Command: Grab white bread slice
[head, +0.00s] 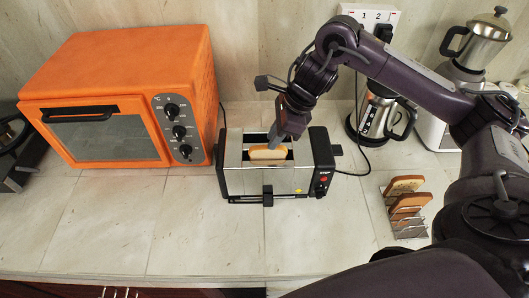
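A pale bread slice (266,153) with a light brown crust sits in the slot of the silver and black toaster (240,181), its top edge showing. My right gripper (274,138) points down over the toaster, with its fingertips at the back edge of the slice. The fingers overlap and partly hide each other, so I cannot tell whether they are closed on the slice. My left gripper is out of view.
An orange oven (130,60) stands left of the toaster. A rack (409,231) holding browner bread slices (410,202) stands to the right. A coffee pot (380,112) and a blender (478,45) are behind. The front counter is clear.

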